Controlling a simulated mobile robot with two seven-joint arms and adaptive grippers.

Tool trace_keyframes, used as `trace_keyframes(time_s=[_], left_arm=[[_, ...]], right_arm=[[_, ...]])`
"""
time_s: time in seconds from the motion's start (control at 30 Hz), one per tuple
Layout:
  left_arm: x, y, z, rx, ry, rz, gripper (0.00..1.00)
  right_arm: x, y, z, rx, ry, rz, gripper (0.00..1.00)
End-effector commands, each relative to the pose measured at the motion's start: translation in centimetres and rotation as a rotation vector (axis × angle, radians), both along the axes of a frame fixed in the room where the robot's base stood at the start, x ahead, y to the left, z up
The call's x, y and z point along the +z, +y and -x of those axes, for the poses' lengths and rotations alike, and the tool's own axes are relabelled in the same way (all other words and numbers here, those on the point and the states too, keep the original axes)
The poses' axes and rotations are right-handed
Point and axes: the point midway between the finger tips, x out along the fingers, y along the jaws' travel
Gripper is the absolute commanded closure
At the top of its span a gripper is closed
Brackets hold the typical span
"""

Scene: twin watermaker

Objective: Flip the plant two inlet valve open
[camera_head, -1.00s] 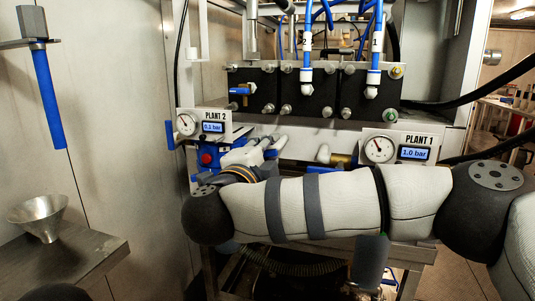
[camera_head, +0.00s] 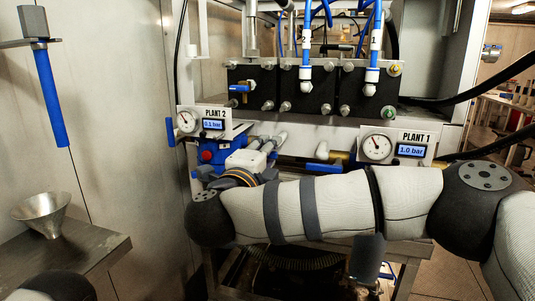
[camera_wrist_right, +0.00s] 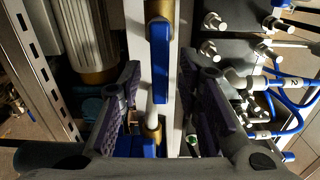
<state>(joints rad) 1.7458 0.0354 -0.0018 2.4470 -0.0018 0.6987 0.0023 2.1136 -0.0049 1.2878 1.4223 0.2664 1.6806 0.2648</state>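The Plant 2 gauge panel (camera_head: 213,124) reads about 0.1 bar on its display. In the right wrist view a long blue valve handle (camera_wrist_right: 160,65) lies along a pale pipe, with a brass fitting (camera_wrist_right: 160,10) at its upper end. My right gripper (camera_wrist_right: 160,85) is open, one dark finger on each side of the handle's line; I cannot tell whether they touch it. In the head view my right arm hides much of the area below the panel, and my right gripper (camera_head: 255,154) shows partly there. My left gripper is not in view.
The Plant 1 gauge panel (camera_head: 396,147) reads 1.0 bar. Dark blocks with bolts (camera_head: 306,91) and blue hoses stand above. A blue device with a red knob (camera_head: 207,155) sits below the Plant 2 panel. A metal funnel (camera_head: 42,211) rests on the left shelf (camera_head: 60,260).

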Motion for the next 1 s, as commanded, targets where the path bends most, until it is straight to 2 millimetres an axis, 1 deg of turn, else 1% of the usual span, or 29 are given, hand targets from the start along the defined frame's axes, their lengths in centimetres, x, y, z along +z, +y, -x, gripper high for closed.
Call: trace_keyframes(time_s=[0.17,0.27,0.37,0.5,0.63,0.7,0.8,1.0], left_arm=[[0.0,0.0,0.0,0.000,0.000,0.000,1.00],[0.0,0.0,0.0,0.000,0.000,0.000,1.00],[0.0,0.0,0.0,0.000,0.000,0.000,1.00],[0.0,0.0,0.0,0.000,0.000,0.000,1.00],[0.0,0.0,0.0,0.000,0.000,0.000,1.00],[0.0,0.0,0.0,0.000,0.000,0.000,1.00],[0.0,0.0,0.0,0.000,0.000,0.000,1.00],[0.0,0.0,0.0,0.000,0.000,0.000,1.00]], right_arm=[[0.0,0.0,0.0,0.000,0.000,0.001,0.68],[0.0,0.2,0.5,0.003,0.001,0.002,0.68],[0.0,0.9,2.3,0.006,0.000,0.003,0.68],[0.0,2.2,6.3,0.008,0.000,0.002,0.68],[0.0,3.3,9.6,0.007,0.000,0.002,0.68],[0.3,3.8,10.4,0.013,-0.005,0.005,0.68],[0.2,3.8,11.1,0.008,-0.003,0.004,0.68],[0.0,3.7,11.5,-0.001,-0.001,0.000,0.68]])
